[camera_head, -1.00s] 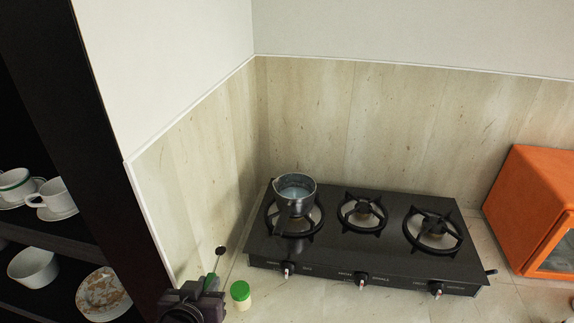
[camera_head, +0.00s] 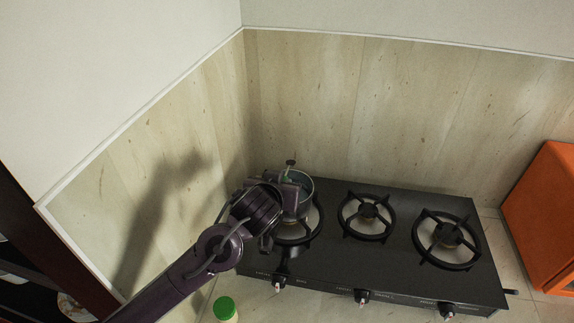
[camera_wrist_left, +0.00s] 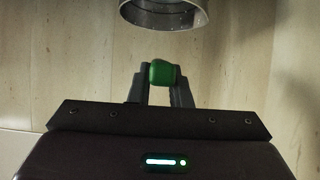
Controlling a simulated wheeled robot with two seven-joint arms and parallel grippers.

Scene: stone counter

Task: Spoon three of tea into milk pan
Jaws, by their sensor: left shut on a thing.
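The metal milk pan (camera_head: 308,202) stands on the left burner of the stove. Its rim also shows at the top of the wrist view (camera_wrist_left: 165,14). My left gripper (camera_head: 288,184) is at the pan's near left side and covers part of it. It is shut on the green handle of the spoon (camera_wrist_left: 162,72). The spoon's small dark head (camera_head: 291,162) shows above the gripper near the pan's far rim; I cannot tell what it carries. The green-lidded jar (camera_head: 225,308) stands on the counter in front of the stove. My right gripper is not in view.
The black stove (camera_head: 390,270) has two empty burners to the right of the pan. An orange box (camera_head: 545,215) stands at the right edge. The stone wall is close behind and left. A dark shelf (camera_head: 30,265) is at the lower left.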

